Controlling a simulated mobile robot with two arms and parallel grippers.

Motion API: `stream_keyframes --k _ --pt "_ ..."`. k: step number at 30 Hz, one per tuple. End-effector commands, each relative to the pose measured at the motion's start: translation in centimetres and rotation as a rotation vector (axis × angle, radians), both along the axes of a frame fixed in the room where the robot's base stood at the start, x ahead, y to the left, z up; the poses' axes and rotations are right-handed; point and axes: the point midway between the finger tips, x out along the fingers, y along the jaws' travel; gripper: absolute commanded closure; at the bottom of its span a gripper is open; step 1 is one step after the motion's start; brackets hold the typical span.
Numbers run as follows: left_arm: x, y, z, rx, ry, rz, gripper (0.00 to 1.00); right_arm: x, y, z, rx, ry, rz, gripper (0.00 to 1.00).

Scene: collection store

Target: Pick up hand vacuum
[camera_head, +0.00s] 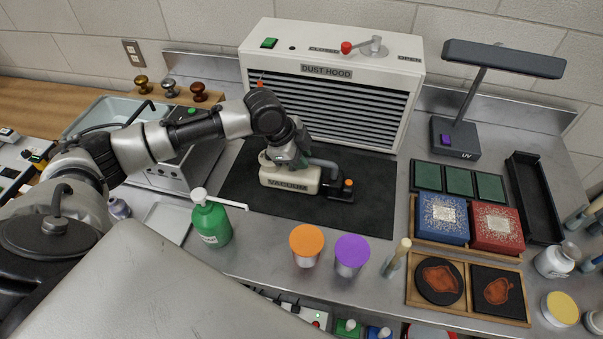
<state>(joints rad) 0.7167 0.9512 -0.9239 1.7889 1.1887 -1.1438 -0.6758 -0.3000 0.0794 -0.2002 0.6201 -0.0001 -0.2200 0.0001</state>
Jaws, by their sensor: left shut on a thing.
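The hand vacuum (290,181) is a cream body labelled VACUUM with a dark nozzle part and a grey tube at its right. It is on or just over the black mat (375,211) in front of the dust hood (330,55); I cannot tell if it touches the mat. My left gripper (287,157) comes down from above and is shut on the hand vacuum, hiding its top. My right gripper is not in view.
A green pump bottle (211,223), an orange-topped cup (306,244) and a purple-topped cup (351,254) stand in front of the mat. A UV lamp (455,135), blue box (441,217) and red box (496,227) are at the right. The mat's right part is clear.

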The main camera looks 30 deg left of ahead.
Motion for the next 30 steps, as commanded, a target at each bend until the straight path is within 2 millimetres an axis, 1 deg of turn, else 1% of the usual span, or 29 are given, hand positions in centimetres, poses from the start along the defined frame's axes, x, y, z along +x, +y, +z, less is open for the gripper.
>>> stream_keyframes --k 5,8,11,16,24,30 --pt "0.0 0.0 0.2 0.001 -0.001 0.000 1.00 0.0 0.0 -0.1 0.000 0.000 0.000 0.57" --pt "0.1 0.0 0.7 0.001 -0.002 0.000 1.00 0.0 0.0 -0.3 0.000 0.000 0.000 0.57" --pt "0.1 0.0 1.7 -0.001 -0.005 -0.001 1.00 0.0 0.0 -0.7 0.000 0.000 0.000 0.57" --pt "0.0 -0.2 4.3 -0.001 -0.006 -0.003 1.00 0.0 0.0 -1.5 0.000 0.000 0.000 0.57" --pt "-3.0 -4.9 7.4 -0.003 -0.006 -0.005 1.00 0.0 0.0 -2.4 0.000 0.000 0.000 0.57" --pt "-4.8 -7.5 9.4 -0.003 -0.005 -0.003 1.00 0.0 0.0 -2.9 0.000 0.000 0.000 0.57"
